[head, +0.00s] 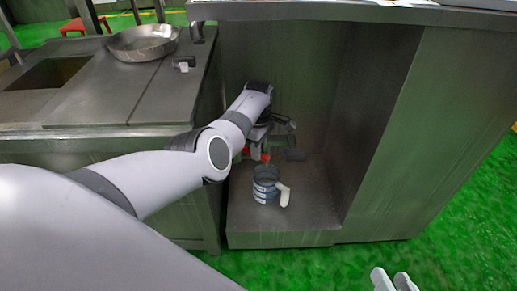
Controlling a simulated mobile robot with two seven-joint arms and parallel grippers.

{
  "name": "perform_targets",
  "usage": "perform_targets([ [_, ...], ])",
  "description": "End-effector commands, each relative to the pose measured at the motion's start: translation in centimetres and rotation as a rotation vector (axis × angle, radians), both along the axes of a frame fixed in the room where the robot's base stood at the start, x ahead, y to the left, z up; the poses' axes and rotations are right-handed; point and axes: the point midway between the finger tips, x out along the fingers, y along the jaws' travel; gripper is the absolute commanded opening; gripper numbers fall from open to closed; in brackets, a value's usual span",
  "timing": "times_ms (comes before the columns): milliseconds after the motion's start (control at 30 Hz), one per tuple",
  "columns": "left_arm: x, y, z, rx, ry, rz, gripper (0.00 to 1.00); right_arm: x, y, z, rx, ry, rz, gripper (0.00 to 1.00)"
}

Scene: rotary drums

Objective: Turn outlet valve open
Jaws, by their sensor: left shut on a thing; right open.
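My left arm reaches from the left into the open recess under the counter. My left gripper (279,137) is low in the recess, at the outlet valve, and is shut on it. Only small red parts of the outlet valve (265,157) show below the gripper; the rest is hidden behind my wrist and gripper. How far the valve is turned cannot be seen. My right gripper (395,281) is at the bottom right edge, with two pale fingers apart and empty, far from the valve.
A dark banded mug (265,186) with a pale handle stands on the recess floor (300,220) just below the valve. A metal pan (143,42) sits on the left counter. The recess has a right side wall (375,110). Green floor (455,215) is clear at right.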

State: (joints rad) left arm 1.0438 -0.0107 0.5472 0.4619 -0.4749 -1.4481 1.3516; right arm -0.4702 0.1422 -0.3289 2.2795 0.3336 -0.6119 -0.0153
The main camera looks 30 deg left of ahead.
Motion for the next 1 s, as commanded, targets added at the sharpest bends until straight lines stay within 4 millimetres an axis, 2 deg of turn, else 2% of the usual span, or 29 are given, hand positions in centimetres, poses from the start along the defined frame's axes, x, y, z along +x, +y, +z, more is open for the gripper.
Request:
perform_targets([
  [133, 0.04, 0.12, 0.07, 0.002, -0.002, 0.001, 0.00, -0.01, 0.00, -0.03, 0.000, 0.001, 0.000, 0.43],
  [167, 0.04, 0.12, 0.07, 0.002, -0.002, 0.000, 0.24, -0.01, 0.00, -0.03, 0.000, 0.001, 0.000, 0.43],
  [233, 0.04, 0.12, 0.07, 0.002, -0.002, 0.000, 0.47, -0.02, 0.00, -0.04, 0.000, 0.001, 0.000, 0.43],
  [733, 0.17, 0.04, 0.09, 0.001, -0.008, -0.011, 0.47, -0.16, 0.10, -0.17, 0.000, 0.005, 0.003, 0.43],
  [1000, 0.11, -0.09, 0.00, 0.001, -0.006, -0.174, 0.47, -0.07, 0.08, -0.34, 0.001, 0.001, 0.002, 0.43],
])
